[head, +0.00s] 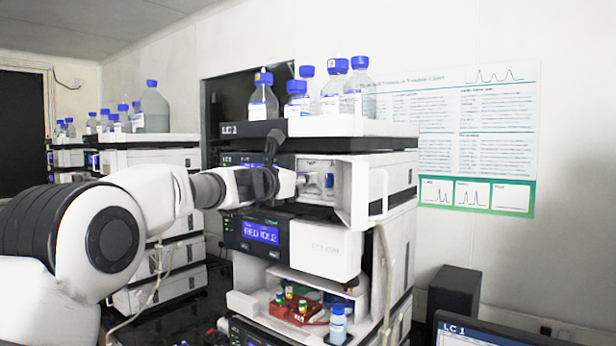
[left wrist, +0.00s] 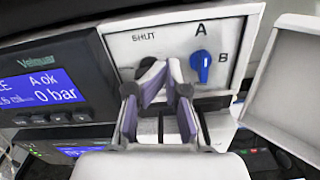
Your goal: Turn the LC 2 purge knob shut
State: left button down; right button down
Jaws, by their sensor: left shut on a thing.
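My left gripper (head: 298,181) reaches the valve panel inside the open-doored module of the near stack. In the left wrist view its two fingertips (left wrist: 156,72) are closed together just below the word SHUT. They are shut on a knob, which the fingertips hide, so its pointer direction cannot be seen. A separate blue knob (left wrist: 203,66) sits to the right, between marks A and B, apart from the fingers. The near stack's top tray label (head: 326,133) appears to read LC 1, though it is small. My right gripper is not in view.
An open white door (head: 368,192) stands to the right of the panel. The module display (left wrist: 45,93) reads 0 bar. Blue-capped bottles (head: 337,85) stand on the top tray. A second stack (head: 165,160) is behind at left. A monitor (head: 480,330) is at lower right.

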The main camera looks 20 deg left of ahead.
pick_arm(q)
jog(key=shift+a+r, duration=0.1)
jog(key=shift+a, duration=0.2)
